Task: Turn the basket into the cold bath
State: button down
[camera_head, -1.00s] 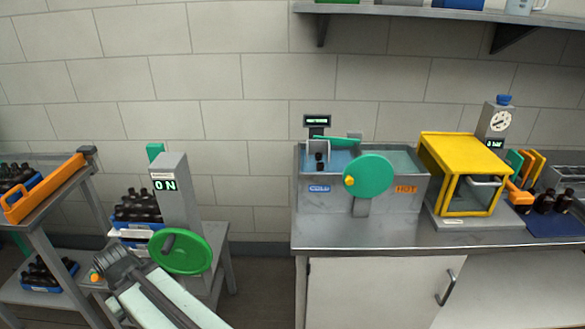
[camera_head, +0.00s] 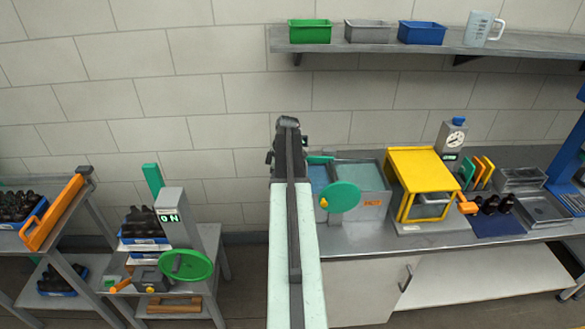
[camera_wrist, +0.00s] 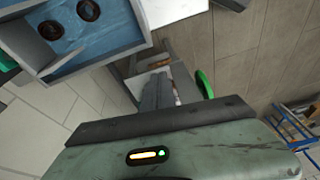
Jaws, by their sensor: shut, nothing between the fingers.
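The twin bath (camera_head: 372,208) stands on the counter. Its hot side, marked HOT, is at right; the cold side's blue water (camera_head: 319,176) is mostly hidden behind my arm. A green crank wheel (camera_head: 344,197) is on its front, with the orange knob (camera_head: 323,202) at the wheel's left. My gripper (camera_head: 288,122) is raised at the bath's left end, shut and empty, apart from the wheel. In the wrist view, my gripper's fingers (camera_wrist: 157,90) are together. Two dark bottle tops (camera_wrist: 70,19) show within grey walls over the blue side there. The basket is hidden in the head view.
A yellow box-shaped frame (camera_head: 424,172) stands right of the bath, with dark bottles (camera_head: 492,204) beyond it. A post reading ON with a green wheel (camera_head: 186,265) stands at left. A shelf (camera_head: 400,45) hangs above.

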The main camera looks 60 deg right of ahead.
jog(key=s+d+r+n+p, duration=0.1)
jog(key=s+d+r+p, duration=0.1)
jog(key=s+d+r, duration=0.45)
jog(key=shift+t, duration=0.3)
jog(key=d+b+x, duration=0.1)
jog(key=b+x, duration=0.3)
jog(key=s+b+x, duration=0.1)
jog(key=b+x, duration=0.3)
jog(key=x, duration=0.1)
jog(key=d+f+b+x, duration=0.1)
jog(key=b+x, duration=0.4)
jog(key=shift+s+d+f, duration=0.2)
jog(key=shift+s+d, duration=0.1)
jog(key=shift+f+b, duration=0.35)
jog(key=shift+b, duration=0.1)
jog(key=shift+r, duration=0.1)
